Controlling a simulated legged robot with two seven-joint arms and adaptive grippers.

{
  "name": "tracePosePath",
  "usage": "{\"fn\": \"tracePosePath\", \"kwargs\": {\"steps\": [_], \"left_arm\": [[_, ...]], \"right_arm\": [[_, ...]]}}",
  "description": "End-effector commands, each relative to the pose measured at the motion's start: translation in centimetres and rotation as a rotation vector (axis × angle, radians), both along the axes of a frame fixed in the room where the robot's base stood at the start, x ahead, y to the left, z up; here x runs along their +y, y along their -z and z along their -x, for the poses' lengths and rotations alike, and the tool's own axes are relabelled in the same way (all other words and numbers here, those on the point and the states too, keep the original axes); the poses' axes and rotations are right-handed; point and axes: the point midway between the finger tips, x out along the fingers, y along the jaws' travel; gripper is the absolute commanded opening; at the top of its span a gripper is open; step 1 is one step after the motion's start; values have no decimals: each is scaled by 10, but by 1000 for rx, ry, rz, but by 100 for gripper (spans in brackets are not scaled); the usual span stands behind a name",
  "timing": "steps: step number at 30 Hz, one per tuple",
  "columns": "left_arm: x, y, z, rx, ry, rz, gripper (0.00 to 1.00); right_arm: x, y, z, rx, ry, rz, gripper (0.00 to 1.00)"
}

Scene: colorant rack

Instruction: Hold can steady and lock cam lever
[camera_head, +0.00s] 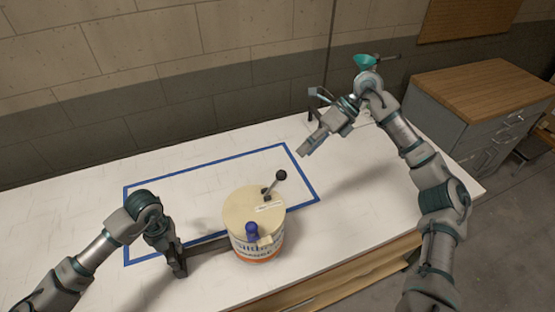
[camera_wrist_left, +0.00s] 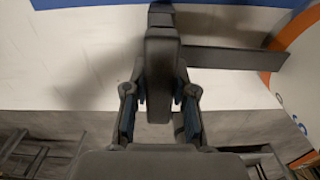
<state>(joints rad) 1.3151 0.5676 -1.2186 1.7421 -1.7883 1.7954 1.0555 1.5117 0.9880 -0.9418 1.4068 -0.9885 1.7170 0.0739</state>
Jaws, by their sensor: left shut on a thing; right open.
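The can (camera_head: 240,246) stands upright on the white table, with a cream lid (camera_head: 248,205) and a white and orange label; its side shows at the right of the left wrist view (camera_wrist_left: 297,70). A lever with a black ball knob (camera_head: 281,175) tilts up from the lid's far right. A blue knob (camera_head: 251,230) sits at the near edge. A dark flat bar (camera_head: 208,244) reaches left from the can; it also shows in the left wrist view (camera_wrist_left: 235,58). My left gripper (camera_head: 178,262) is shut on this bar's outer end. My right gripper (camera_head: 306,146) is open and empty, raised beyond the lever.
A blue tape rectangle (camera_head: 303,172) marks the table, and the can overlaps its near edge. A dark stand (camera_head: 313,115) is partly hidden behind my right arm. A wooden-topped cabinet (camera_head: 485,88) stands at the right. The table's far left is clear.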

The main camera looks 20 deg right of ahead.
Motion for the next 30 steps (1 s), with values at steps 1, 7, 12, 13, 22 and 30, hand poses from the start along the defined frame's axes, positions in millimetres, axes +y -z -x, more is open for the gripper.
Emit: {"fn": "tracePosePath", "kwargs": {"steps": [1,7,12,13,22,30], "left_arm": [[-1,0,0,0,1,1,0],[-1,0,0,-1,1,1,0],[-1,0,0,-1,1,1,28],[-1,0,0,-1,1,1,35],[0,0,0,-1,0,1,55],[0,-23,-1,-4,1,2,55]], "right_arm": [[-3,-4,0,-1,1,-1,57],[-9,-8,0,1,-1,0,57],[-9,-8,0,1,-1,1,57],[-9,-8,0,1,-1,1,57],[-9,-8,0,1,-1,1,57],[-8,-8,0,1,-1,1,57]]}}
